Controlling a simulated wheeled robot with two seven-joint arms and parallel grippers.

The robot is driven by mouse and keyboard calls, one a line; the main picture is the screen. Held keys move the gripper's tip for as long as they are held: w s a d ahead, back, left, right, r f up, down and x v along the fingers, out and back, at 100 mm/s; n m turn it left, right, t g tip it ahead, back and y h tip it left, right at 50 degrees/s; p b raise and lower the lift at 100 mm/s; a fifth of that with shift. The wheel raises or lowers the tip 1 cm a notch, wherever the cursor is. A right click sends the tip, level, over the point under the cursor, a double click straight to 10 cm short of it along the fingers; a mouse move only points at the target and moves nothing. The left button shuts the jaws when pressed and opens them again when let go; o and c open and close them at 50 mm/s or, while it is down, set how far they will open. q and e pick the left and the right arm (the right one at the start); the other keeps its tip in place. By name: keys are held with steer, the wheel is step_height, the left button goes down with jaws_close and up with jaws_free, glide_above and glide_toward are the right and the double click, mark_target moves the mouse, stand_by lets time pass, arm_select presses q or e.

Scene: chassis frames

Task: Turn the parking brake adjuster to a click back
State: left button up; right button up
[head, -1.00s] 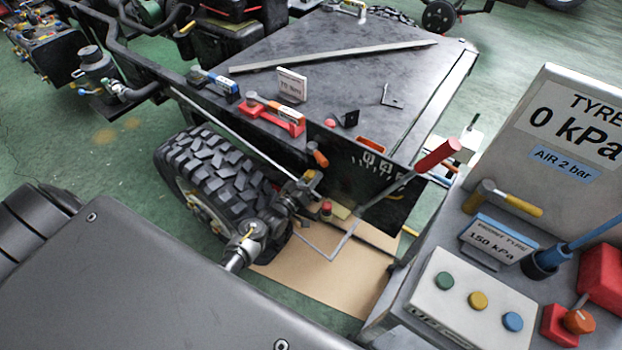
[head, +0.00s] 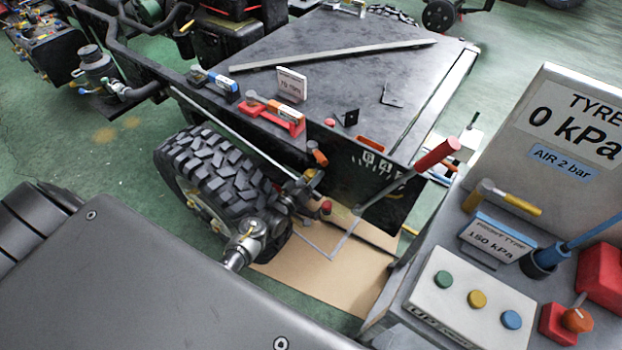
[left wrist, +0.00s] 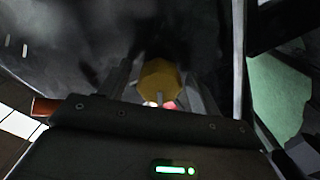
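In the left wrist view a yellow-brown, many-sided knob (left wrist: 160,75), seemingly the brake adjuster, sits between the two fingers of my left gripper (left wrist: 161,85). One finger flanks each side of it, very close. Whether they press on it is too dark to tell. Small pale and red spots show just below the knob. In the head view my left gripper (head: 303,186) seems to be in the dark cluster right of the tyre, low by the deck's front panel, and the knob cannot be made out. A red-gripped lever (head: 437,155) slants up at the panel's right. My right gripper is not in view.
A knobbly tyre (head: 215,175) stands left of the work spot. A cardboard sheet (head: 330,285) lies on the floor below. The black deck (head: 340,75) carries a red tool holder (head: 285,120). A grey bench (head: 400,310) with buttons stands at right.

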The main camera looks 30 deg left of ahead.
arm_select(q)
steer(key=s+a, duration=0.1)
steer(key=s, duration=0.9)
steer(key=shift+s+a+b, duration=0.25)
steer(key=shift+s+b, duration=0.05)
steer(key=shift+s, duration=0.1)
steer(key=s+d+f+m+g+y, duration=0.1)
steer(key=s+f+m+g, duration=0.4)
steer(key=f, duration=0.6)
steer(key=s+f+g+y, duration=0.1)
steer(key=s+f+g, duration=0.2)
steer(key=s+f, duration=0.55)
steer(key=s+f+m+g, duration=0.1)
steer(key=s+f+g, duration=0.2)
steer(key=s+f, duration=0.2)
steer(key=s+f+m+g, duration=0.2)
steer(key=s+f, duration=0.4)
steer(key=s, duration=0.6)
steer(key=s+d+f+m+g, duration=0.1)
steer(key=s+f+g, duration=0.2)
steer(key=s, duration=0.6)
step_height(320, 180, down, 3)
steer(key=shift+r+m+g+y, duration=0.2)
steer(key=shift+m+g+y, duration=0.1)
steer(key=shift+m+g, duration=0.1)
